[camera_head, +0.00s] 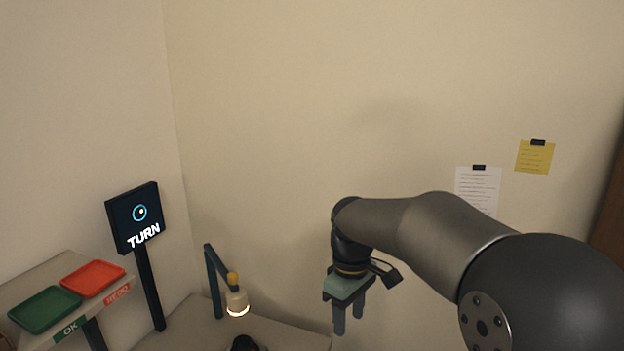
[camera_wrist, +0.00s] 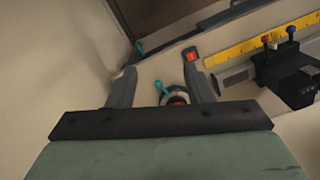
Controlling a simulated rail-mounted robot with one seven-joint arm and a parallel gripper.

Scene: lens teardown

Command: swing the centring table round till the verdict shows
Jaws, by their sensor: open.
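The display (camera_head: 133,217) stands on a dark post at the left in the head view and shows the word TURN under a ring with a dot. A dark round part (camera_head: 243,343) shows under the lit lamp at the bottom edge; I cannot tell for sure whether it is the centring table. My gripper (camera_head: 349,321) hangs pointing down, open and empty, to the right of the lamp.
The lamp (camera_head: 237,302) rises on a dark bent arm. A green tray (camera_head: 45,309) marked OK and a red tray (camera_head: 92,278) marked REDO sit on a shelf at left. The wrist view shows a yellow ruler (camera_wrist: 245,48) and a black block (camera_wrist: 288,77) with coloured levers.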

